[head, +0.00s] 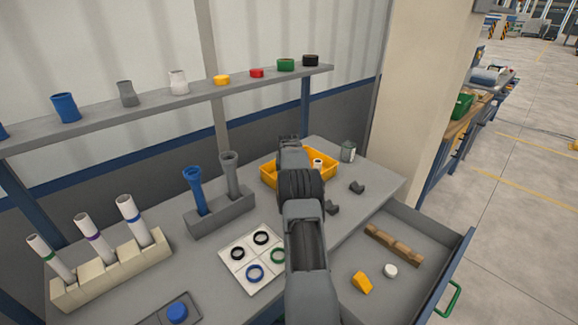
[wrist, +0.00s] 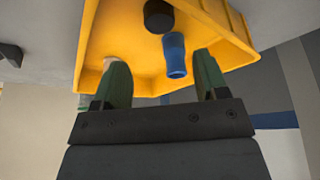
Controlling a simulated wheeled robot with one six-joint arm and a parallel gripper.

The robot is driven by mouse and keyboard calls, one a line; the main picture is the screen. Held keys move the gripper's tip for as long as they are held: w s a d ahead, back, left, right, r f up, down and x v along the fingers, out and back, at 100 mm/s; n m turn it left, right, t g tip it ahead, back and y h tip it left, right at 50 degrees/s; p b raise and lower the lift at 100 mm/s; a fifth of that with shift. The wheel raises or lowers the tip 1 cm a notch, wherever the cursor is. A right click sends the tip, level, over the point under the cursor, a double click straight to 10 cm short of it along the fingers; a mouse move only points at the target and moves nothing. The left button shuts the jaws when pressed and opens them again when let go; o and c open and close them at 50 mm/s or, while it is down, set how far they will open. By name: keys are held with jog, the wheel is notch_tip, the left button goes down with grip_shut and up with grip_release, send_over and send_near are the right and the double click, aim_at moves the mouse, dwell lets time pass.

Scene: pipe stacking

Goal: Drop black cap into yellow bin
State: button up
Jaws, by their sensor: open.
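The yellow bin (head: 269,178) stands on the bench behind my arm, which hides much of it. In the wrist view the bin (wrist: 130,45) fills the upper middle. A round black cap (wrist: 158,16) shows within the bin's outline, close to a blue fitting (wrist: 175,56). I cannot tell whether the cap rests on the bin floor. My gripper (wrist: 163,78) is open at the bin, its two green fingers wide apart with nothing gripped between them. In the head view its fingertips are hard to make out.
A shelf holds several fittings and rings, including a black one (head: 310,60). A grey-green can (head: 348,151) stands right of the bin. A white ring board (head: 252,258) lies left of my arm. An open drawer (head: 400,285) juts out at front right.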

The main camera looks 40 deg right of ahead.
jog(key=s+a+r+n, duration=0.1)
jog(key=s+a+r, duration=0.3)
jog(key=a, duration=0.5)
jog(key=s+a+r+n+y, duration=0.1)
jog(key=a+r+n, duration=0.1)
jog(key=a+r, duration=0.6)
jog(key=s+a+r+n, duration=0.1)
jog(key=s+a+r, duration=0.25)
jog(key=a, duration=0.55)
jog(key=s+a+f+n+y, duration=0.1)
jog(key=s+a+f+n, duration=0.1)
jog(key=s+a, duration=0.6)
jog(key=s+a+f+n+y, duration=0.1)
jog(key=s+a+f+n, duration=0.1)
jog(key=s+a, duration=0.6)
jog(key=shift+s+a+n+t, duration=0.35)
jog(key=shift+s+n, duration=0.25)
jog(key=shift+s, duration=1.45)
jog(key=shift+f, duration=0.1)
